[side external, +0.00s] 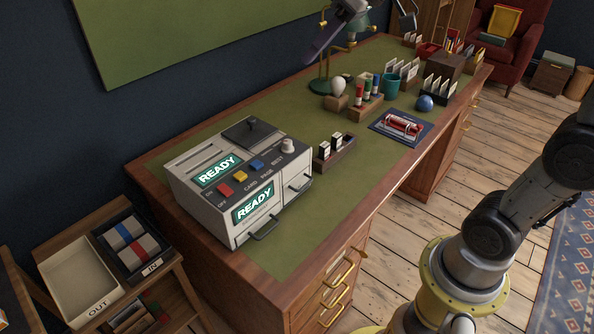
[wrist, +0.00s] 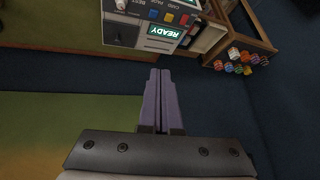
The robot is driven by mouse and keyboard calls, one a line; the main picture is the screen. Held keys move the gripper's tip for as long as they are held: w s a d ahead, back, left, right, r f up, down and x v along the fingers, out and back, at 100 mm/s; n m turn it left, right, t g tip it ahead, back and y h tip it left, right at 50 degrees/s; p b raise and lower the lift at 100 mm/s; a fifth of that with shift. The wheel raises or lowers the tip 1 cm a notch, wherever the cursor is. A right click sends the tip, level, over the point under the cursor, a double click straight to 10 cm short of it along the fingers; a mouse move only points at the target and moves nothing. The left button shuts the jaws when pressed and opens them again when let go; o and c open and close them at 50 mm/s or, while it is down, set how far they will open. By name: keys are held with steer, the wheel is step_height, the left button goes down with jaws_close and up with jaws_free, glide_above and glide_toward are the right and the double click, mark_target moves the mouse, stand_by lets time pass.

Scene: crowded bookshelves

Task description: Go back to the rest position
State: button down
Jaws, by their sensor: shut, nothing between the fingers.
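My gripper (wrist: 160,74) shows in the wrist view with its two purple fingers pressed together and nothing between them. In the side external view its purple fingers (side external: 310,60) hang at the top, in front of the dark wall and near the green board's lower edge. They point down and to the left, apart from the desk as far as I can tell. Most of the arm's upper part is out of frame.
The wooden desk (side external: 215,137) holds a machine with READY screens (side external: 238,190), a green lamp (side external: 319,86), a blue ball (side external: 425,103) and several card holders. A side shelf with an OUT tray (side external: 80,277) stands left.

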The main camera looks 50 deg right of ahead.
steer(key=s+a+f+h, duration=0.1)
steer(key=s+f, duration=0.2)
steer(key=s, duration=1)
steer(key=s+d+f+m+h, duration=0.2)
steer(key=s+d+f, duration=0.1)
steer(key=s+f, duration=0.5)
steer(key=shift+f+m+g, duration=0.3)
steer(key=shift+f+g, duration=0.1)
